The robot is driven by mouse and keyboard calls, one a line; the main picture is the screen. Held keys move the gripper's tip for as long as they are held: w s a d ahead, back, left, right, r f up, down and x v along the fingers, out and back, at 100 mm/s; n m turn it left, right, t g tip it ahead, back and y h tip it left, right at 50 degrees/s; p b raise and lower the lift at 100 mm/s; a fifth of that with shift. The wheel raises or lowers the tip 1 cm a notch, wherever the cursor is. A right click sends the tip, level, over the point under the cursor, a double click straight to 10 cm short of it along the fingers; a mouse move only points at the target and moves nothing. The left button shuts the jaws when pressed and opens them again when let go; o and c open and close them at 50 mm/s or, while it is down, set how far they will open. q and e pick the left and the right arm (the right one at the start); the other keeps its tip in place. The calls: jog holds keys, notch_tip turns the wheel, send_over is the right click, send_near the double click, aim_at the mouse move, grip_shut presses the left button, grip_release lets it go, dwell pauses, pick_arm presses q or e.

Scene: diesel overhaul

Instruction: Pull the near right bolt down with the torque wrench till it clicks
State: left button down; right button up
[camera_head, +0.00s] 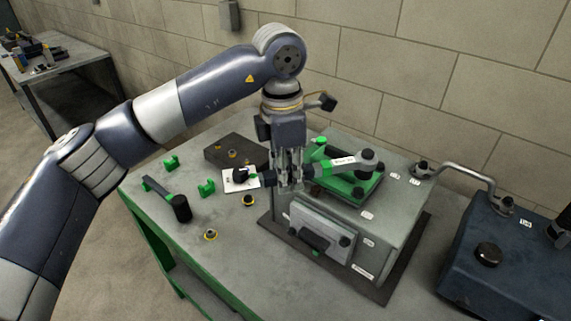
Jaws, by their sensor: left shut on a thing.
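My left gripper (289,179) points down and is shut on the torque wrench (343,163). The wrench has a dark handle, a green band and a silver shaft, and lies roughly level. Its round head (368,159) is above the back right of the green part (366,187) on top of the grey engine block (399,210). A dark bolt head (358,191) shows at the green part's near side. I cannot tell whether the wrench head sits on a bolt. The gripper and wrench hide part of the green part.
The green-edged bench (228,279) carries a dark hammer-like tool (180,207), green clips (206,188), yellow-ringed pieces (210,235), a white card (241,180) and a dark plate (231,150). A dark blue unit (505,270) with a bent metal pipe (463,172) stands at right.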

pick_arm(q)
jog(key=f, duration=0.1)
jog(key=s+f+b, duration=0.1)
jog(key=f+n, duration=0.1)
jog(key=shift+s+d+f+b, duration=0.2)
jog(key=shift+s+d+b, duration=0.05)
jog(key=shift+d+b, duration=0.1)
jog(key=shift+a+b, duration=0.1)
jog(key=shift+b, duration=0.2)
jog(key=shift+s, duration=0.1)
jog(key=shift+f, duration=0.1)
